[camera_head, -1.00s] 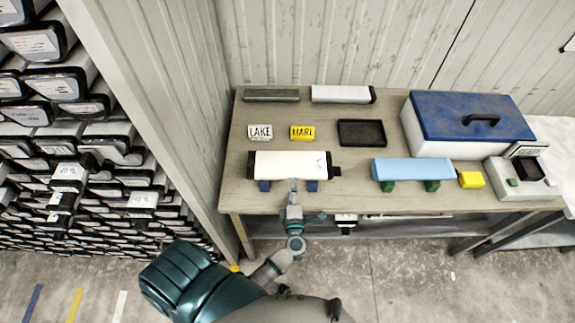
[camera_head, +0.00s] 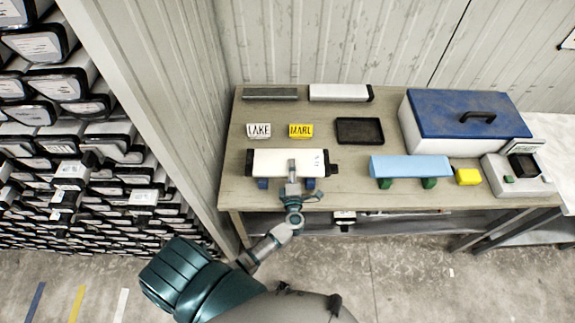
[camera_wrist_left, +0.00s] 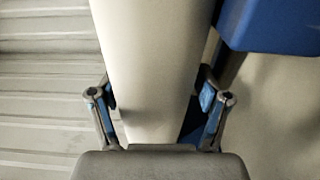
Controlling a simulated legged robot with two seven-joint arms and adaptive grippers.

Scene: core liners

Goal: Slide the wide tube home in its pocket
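The wide tube (camera_head: 268,162), white with black end caps, lies level across two blue supports (camera_head: 310,184) near the table's front edge. My left gripper (camera_head: 292,172) is over its middle, reaching from the front. In the left wrist view, the white tube (camera_wrist_left: 150,50) runs between the two fingers of the left gripper (camera_wrist_left: 157,98), one on each side. The fingers stand open; a narrow gap shows at the right one, and contact at the left one is unclear. My right gripper is not in view. I cannot tell which opening is the pocket.
On the table (camera_head: 225,190) are a light blue tube (camera_head: 410,165) on green supports, LAKE and MARL blocks, a black tray (camera_head: 360,131) and a blue-lidded box (camera_head: 465,110).

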